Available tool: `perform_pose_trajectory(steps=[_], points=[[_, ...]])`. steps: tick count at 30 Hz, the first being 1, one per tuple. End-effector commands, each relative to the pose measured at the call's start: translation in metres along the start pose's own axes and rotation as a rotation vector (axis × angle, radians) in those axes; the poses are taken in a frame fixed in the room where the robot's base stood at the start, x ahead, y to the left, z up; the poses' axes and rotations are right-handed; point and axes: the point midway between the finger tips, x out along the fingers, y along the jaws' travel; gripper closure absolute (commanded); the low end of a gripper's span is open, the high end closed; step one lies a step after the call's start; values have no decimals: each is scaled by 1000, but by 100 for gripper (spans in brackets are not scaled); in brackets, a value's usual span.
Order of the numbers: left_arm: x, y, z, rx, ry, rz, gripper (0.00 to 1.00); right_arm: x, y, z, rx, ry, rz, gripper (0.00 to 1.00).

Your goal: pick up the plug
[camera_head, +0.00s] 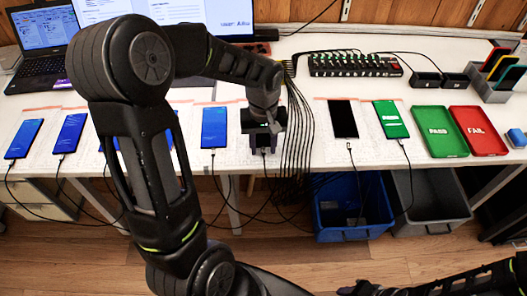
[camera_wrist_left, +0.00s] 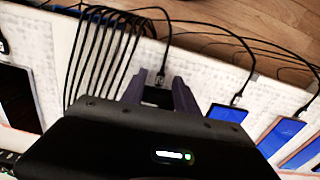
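My left gripper (camera_head: 264,147) is over the table between the blue-screened phones and the black-screened phone. In the left wrist view its two dark fingers (camera_wrist_left: 160,84) stand apart. A small dark plug (camera_wrist_left: 156,80) on a black cable is between them, with a gap seeming to show at the sides. In the head view the gripper mostly hides this plug. The wrist housing hides what lies below it in the wrist view. My right arm shows at the bottom right of the head view; its finger opening is not clear.
Other phones, such as a blue-screened one (camera_head: 214,127), a black-screened one (camera_head: 343,119) and a green-screened one (camera_head: 391,119), have cables at their near ends. Black cables hang beside the gripper from a hub (camera_head: 354,65). Green (camera_head: 438,131) and red (camera_head: 478,130) trays lie right.

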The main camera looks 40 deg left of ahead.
Motion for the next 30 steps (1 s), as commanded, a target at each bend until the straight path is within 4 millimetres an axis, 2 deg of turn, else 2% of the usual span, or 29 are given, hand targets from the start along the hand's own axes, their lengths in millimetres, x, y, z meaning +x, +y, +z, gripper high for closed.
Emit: perform_pose_trajectory(steps=[20,30], points=[[5,0,0,0,0,0,64,4,1,0,0,0,0,64],[5,0,0,0,0,0,92,4,1,0,0,0,0,64]])
